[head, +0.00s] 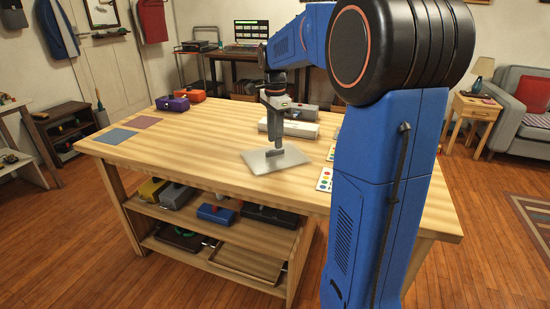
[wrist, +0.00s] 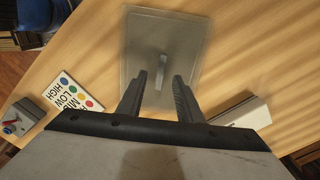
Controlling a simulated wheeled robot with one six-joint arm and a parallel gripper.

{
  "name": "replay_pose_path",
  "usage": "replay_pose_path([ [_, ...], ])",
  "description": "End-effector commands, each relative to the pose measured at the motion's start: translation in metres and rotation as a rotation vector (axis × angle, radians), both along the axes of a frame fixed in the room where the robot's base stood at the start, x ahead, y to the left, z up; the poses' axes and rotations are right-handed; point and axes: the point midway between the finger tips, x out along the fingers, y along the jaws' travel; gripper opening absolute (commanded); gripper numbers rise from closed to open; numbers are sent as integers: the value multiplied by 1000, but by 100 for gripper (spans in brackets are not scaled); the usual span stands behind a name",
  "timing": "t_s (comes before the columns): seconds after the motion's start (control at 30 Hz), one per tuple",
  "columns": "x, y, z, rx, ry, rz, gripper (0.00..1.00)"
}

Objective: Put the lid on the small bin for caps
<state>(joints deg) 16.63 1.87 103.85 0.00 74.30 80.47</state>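A thin grey rectangular lid (head: 258,164) lies on the wooden table, below my gripper (head: 277,147). In the wrist view the lid (wrist: 180,35) looks smooth and has a small raised handle (wrist: 162,72) at its middle. My gripper (wrist: 161,80) is open, with one finger on each side of the handle and visible gaps between. Whether the fingertips are level with the handle is hard to tell. I cannot pick out the small bin for caps with certainty in either view.
A long white box (head: 290,128) and a grey box (head: 305,111) stand behind the lid. A card with coloured dots (head: 325,179) lies right of it. Blue (head: 115,136) and pink (head: 143,122) mats lie at the left; purple (head: 172,103) and orange (head: 190,95) boxes stand behind.

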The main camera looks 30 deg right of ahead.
Motion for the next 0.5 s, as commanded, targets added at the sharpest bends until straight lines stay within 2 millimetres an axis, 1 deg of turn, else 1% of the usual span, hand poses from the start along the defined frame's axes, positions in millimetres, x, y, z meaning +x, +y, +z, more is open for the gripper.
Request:
replay_pose_path([
  [0.03, 0, 0, -8, 0, 2, 0, 33],
  [0.1, 0, -1, -18, 0, 2, 0, 33],
  [0.23, 1, -1, -31, 0, 1, 0, 33],
  [0.33, 1, -1, -37, 0, 0, 0, 33],
  [0.5, 1, -1, -37, 0, -1, 0, 33],
])
